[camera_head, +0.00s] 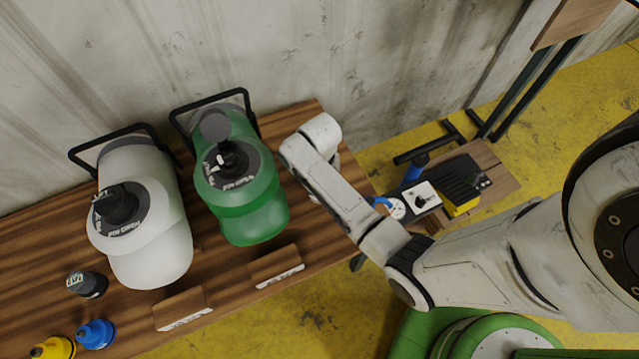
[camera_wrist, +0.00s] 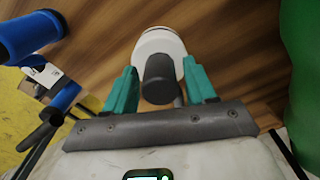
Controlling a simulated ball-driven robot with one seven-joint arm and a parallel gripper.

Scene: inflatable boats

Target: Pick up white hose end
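In the wrist view a white round piece with a dark grey cylindrical nozzle, seemingly the white hose end (camera_wrist: 160,42), is over the brown wooden table top. My gripper (camera_wrist: 159,66) has two teal fingers spread apart, one to the left and one to the right of the grey nozzle. Gaps show between the nozzle and both fingers. I cannot tell how far the hose end is from the fingertips in depth. In the head view my arm hides the hose end and my gripper.
A green tank (camera_head: 245,205) and a white tank (camera_head: 145,230) stand on the wooden table (camera_head: 30,250). A blue pipe piece (camera_wrist: 30,35) is at the wrist view's upper left. Small bottles, including a blue one (camera_head: 95,334), are at the table's near left. A corrugated wall (camera_head: 240,50) stands behind.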

